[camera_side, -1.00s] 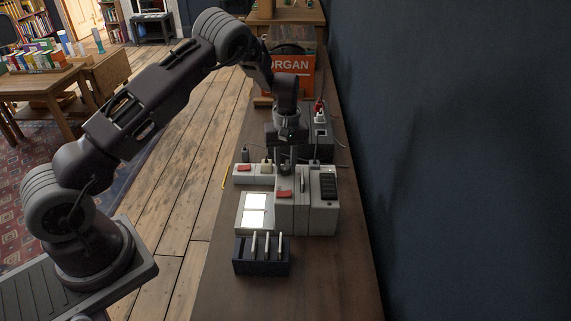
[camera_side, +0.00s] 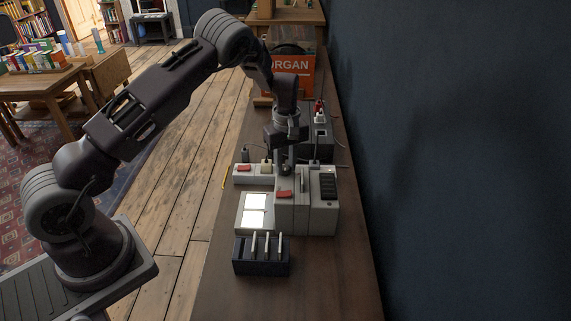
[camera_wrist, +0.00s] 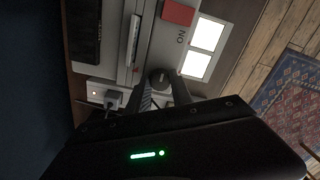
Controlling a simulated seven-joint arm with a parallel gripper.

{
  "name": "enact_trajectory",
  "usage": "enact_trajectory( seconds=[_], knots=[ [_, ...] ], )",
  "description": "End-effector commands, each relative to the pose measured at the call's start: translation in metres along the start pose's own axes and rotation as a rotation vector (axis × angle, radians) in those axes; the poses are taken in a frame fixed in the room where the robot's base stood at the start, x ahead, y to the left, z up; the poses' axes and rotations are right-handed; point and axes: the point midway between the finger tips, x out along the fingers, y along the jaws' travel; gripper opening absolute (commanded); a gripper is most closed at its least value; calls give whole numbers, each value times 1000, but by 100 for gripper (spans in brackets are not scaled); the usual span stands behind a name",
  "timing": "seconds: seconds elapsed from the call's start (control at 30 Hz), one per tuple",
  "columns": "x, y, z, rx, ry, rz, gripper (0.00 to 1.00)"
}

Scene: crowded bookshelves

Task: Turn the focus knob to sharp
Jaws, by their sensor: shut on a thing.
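The focus knob (camera_wrist: 160,76) is a dark round knob on the face of the light grey machine (camera_side: 323,216). In the wrist view it sits between the fingertips of my gripper (camera_wrist: 160,88), which is shut on it. In the side view my gripper (camera_side: 287,167) points down at the back of the machine, and the knob is largely hidden there. The machine has a red button (camera_side: 284,194), a slot, a dark ribbed panel (camera_side: 328,186) and two lit white screens (camera_side: 255,210). The screens look plain white, so I cannot tell how sharp they are.
A dark rack (camera_side: 262,262) with several thin upright slides stands in front. A power strip (camera_side: 252,174) with a red switch and plugs lies behind the machine. An orange box (camera_side: 293,78) stands farther back. The dark wall is close on the right.

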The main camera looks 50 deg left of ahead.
Motion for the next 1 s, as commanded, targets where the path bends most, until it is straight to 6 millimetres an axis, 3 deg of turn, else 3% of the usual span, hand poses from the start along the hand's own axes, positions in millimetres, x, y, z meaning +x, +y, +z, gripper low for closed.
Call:
enact_trajectory(
  seconds=[0.07,0.1,0.2,0.5,0.8,1.0],
  knots=[
    [-1,1,0,1,-1,2,0],
    [-1,1,0,1,-1,2,33],
    [-1,1,0,1,-1,2,48],
    [-3,1,0,1,0,2,48],
    [-59,1,0,3,2,4,48],
    [-72,0,0,1,0,1,48]
  ],
)
